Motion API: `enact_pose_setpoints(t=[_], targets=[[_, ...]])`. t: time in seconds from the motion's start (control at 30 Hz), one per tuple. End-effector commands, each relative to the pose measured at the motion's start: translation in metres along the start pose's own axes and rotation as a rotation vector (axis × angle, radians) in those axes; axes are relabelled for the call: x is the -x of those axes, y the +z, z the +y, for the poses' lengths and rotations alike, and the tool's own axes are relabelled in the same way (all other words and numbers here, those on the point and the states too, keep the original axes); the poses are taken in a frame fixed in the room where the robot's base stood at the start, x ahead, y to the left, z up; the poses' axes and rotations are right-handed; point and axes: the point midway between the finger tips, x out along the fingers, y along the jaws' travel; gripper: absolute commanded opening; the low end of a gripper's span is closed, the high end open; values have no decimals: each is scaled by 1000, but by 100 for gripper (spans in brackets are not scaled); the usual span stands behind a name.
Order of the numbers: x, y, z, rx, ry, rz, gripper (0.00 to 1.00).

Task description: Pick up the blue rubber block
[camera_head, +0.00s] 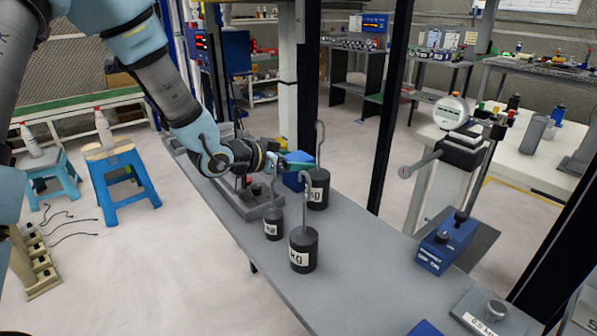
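A blue block (294,181) sits on the grey bench, behind the hooked weights and partly hidden by them and my gripper. I cannot tell whether it is rubber. My gripper (292,162) reaches in from the left, close above this block in the picture. A teal part shows at its tip. The fingers are small and partly hidden, so I cannot tell whether they are open or touching the block. A second blue object (447,243), with a dark knob and a white label, stands at the right of the bench.
Black hooked weights (303,250), (273,224), (317,190) stand close to my gripper. A grey fixture (248,204) lies left of them. A dark post (390,110) rises behind. Blue stools (126,200) stand at left.

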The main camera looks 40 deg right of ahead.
Motion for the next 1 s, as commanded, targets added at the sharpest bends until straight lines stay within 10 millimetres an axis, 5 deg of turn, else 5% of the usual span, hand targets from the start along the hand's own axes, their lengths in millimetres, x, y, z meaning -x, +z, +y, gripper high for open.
enact_pose_setpoints(t=[0.7, 1.0], targets=[[0, 0, 0, 0, 0, 0, 4], [2, -4, 0, -1, -1, 3, 2]])
